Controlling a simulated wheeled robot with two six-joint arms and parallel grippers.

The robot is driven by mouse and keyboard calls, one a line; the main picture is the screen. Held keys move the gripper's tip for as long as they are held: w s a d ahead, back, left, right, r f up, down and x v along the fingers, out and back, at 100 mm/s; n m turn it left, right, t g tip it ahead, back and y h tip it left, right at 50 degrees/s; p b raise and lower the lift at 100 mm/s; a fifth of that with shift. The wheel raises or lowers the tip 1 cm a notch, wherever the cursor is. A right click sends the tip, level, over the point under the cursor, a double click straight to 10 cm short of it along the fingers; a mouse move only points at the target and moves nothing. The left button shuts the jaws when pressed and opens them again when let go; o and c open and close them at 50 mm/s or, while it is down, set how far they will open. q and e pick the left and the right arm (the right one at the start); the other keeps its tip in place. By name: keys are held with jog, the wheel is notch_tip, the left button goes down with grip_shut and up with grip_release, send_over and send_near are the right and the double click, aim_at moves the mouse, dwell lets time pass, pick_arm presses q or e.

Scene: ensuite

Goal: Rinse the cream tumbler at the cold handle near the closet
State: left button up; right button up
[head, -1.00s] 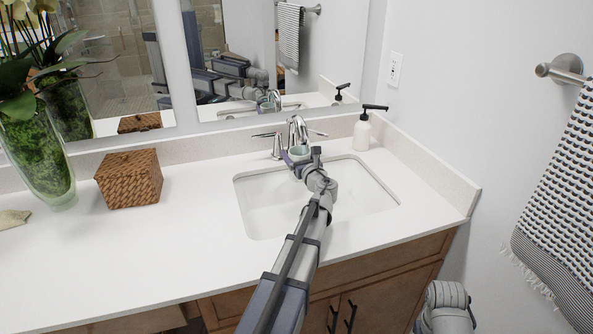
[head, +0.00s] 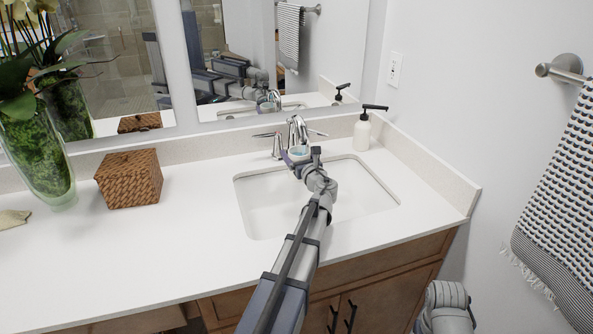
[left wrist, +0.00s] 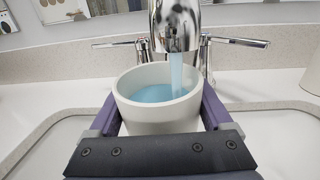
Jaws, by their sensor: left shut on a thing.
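The cream tumbler (left wrist: 160,118) is upright between the fingers of my left gripper (left wrist: 160,112), which is shut on it. Blue water stands in the tumbler, and a stream from the chrome faucet (left wrist: 178,25) falls into it. In the head view the tumbler (head: 299,153) is over the back of the sink (head: 262,205), under the faucet (head: 297,130). The faucet has a left handle (left wrist: 120,43) and a right handle (left wrist: 235,41). My right gripper is not in view; only part of my right arm shows at the lower right.
A soap dispenser (head: 362,132) stands right of the faucet. A woven box (head: 129,179) and a glass vase with a plant (head: 38,160) stand on the counter (head: 130,250) at left. A towel (head: 562,205) hangs on the right wall. A mirror is behind.

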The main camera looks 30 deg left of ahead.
pick_arm(q)
jog(key=shift+d, duration=0.15)
dwell(0.3)
jog(key=s+d, duration=0.4)
jog(key=s, duration=0.2)
jog(key=shift+s, duration=0.4)
dwell(0.4)
jog(key=shift+r, duration=0.1)
dwell(1.3)
jog(key=s+d+r+p, duration=0.2)
jog(key=s+r+p, duration=0.2)
jog(key=shift+s+d, duration=0.2)
jog(key=shift+d, duration=0.05)
dwell(0.4)
dwell(0.3)
